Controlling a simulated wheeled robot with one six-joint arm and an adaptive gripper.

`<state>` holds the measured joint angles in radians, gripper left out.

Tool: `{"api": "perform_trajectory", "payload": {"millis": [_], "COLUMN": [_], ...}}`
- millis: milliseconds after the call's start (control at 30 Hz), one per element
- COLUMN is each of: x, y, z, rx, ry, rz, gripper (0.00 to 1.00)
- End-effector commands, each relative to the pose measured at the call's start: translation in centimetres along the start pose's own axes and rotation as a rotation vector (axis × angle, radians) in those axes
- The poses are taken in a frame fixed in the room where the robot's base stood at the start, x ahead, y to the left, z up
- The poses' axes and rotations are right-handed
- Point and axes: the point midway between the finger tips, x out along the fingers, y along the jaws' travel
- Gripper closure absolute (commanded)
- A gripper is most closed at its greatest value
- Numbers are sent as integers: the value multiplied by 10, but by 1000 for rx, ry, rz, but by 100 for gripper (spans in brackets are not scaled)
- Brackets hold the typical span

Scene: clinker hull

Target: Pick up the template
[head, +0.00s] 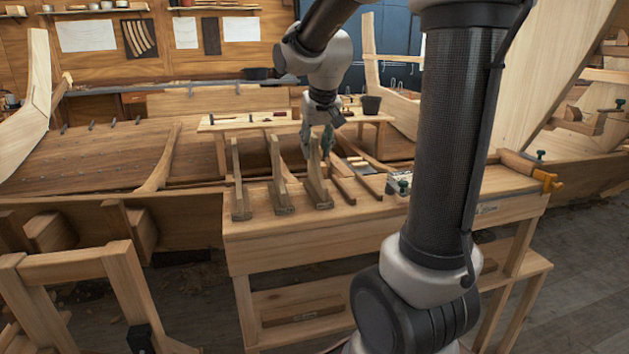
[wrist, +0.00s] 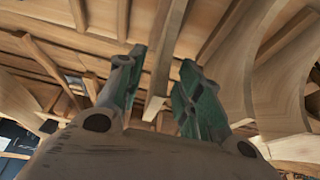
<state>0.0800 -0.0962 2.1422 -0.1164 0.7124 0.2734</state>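Three upright, foot-based wooden pieces stand in a row on the workbench: a left one (head: 238,185), a middle one (head: 278,175) and a right one (head: 316,180). They look like templates, but I cannot tell which one the task names. My gripper (head: 318,142) is at the top of the right piece, pointing down. In the wrist view my gripper (wrist: 158,95) has its two green-padded fingers spread. A wooden strip (wrist: 165,55) shows between them, with gaps on both sides. I cannot tell whether either finger touches it.
The workbench (head: 330,232) also carries flat wooden strips (head: 366,181) right of the row and an orange-handled clamp (head: 545,179) at its right end. A low table (head: 215,125) with tools and a dark bucket (head: 371,105) stands behind. The planked hull (head: 90,155) lies beyond the bench.

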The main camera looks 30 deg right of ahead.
Motion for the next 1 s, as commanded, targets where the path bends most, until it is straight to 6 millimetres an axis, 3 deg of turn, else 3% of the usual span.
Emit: {"api": "perform_trajectory", "payload": {"millis": [167, 433, 633, 1000], "x": [25, 28, 28, 28], "y": [-2, -2, -2, -2], "z": [0, 0, 0, 0], "rx": [0, 0, 0, 0], "ry": [-2, 0, 0, 0], "rz": [1, 0, 0, 0], "gripper": [64, 64, 99, 100]}}
